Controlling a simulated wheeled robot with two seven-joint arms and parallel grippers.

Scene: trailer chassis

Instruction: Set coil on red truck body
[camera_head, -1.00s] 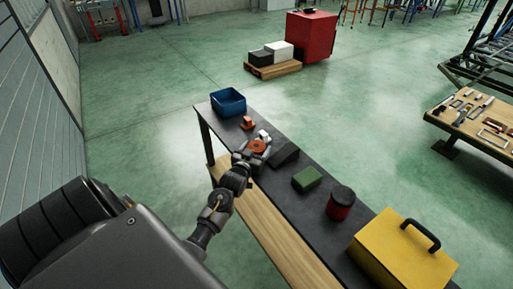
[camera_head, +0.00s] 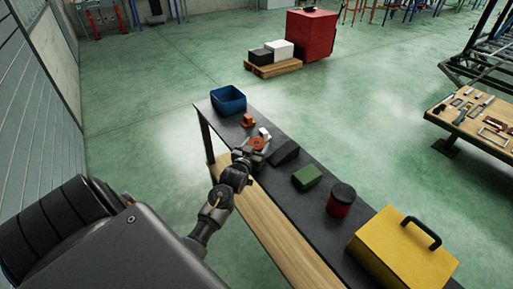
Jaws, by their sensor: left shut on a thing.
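A small orange-red round piece, which looks like the coil (camera_head: 257,143), is at the fingers of my left gripper (camera_head: 259,146) in the head view. The gripper is shut on it, over the far half of the dark bench; whether the piece touches the bench top is unclear. A small orange-red block (camera_head: 248,121), perhaps the red truck body, is on the bench just beyond the gripper. A small white part (camera_head: 265,133) shows beside the gripper's far side. The gripper hides part of the round piece. My right gripper is not in view.
The dark bench (camera_head: 315,209) also holds a blue bin (camera_head: 228,101), a black wedge (camera_head: 285,153), a green block (camera_head: 307,177), a red can with black lid (camera_head: 341,201) and a yellow toolbox (camera_head: 403,255). A tool table (camera_head: 470,130) stands at right.

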